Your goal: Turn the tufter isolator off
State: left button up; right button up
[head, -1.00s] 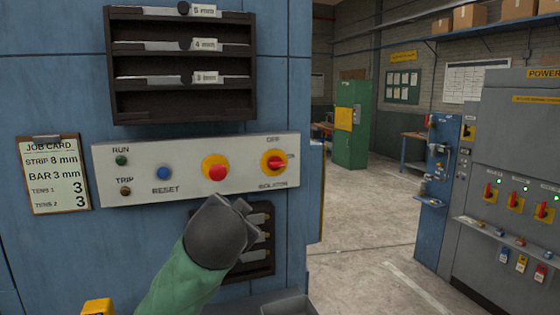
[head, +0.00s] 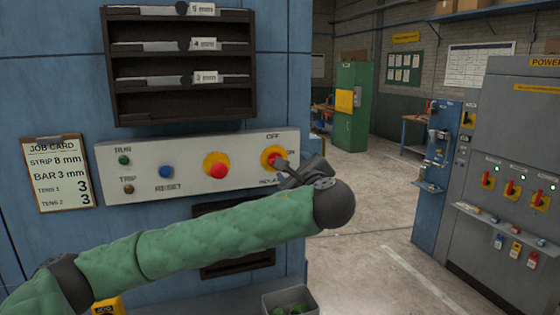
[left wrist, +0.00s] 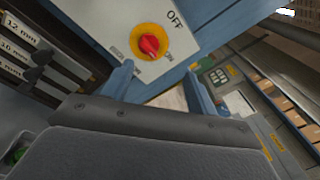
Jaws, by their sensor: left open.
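The tufter isolator (head: 271,156) is a red rotary knob on a yellow plate, at the right end of the pale control panel (head: 130,185). OFF is printed above it and ON to its right. My left gripper (head: 288,173) is just in front of its lower right side and partly covers it and its label. In the left wrist view, the isolator (left wrist: 149,44) lies beyond the open, empty fingers of my left gripper (left wrist: 158,84), slightly left of their gap. Contact is not visible. The knob's exact pointing is hard to tell. My right gripper is not in view.
A red stop button (head: 217,169) on yellow and a blue reset button (head: 166,172) sit left of the isolator. A dark rack (head: 180,103) is above the panel. A grey tray (head: 290,296) stands below. Open floor lies right of the machine.

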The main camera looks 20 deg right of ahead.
pick_arm(q)
jog(key=w+f+m+y+p, duration=0.1)
jog(key=w+m+p, duration=0.4)
jog(key=w+m, duration=0.2)
jog(key=shift+w+a+f, duration=0.25)
jog(key=shift+w+a, duration=0.1)
jog(key=shift+w, duration=0.75)
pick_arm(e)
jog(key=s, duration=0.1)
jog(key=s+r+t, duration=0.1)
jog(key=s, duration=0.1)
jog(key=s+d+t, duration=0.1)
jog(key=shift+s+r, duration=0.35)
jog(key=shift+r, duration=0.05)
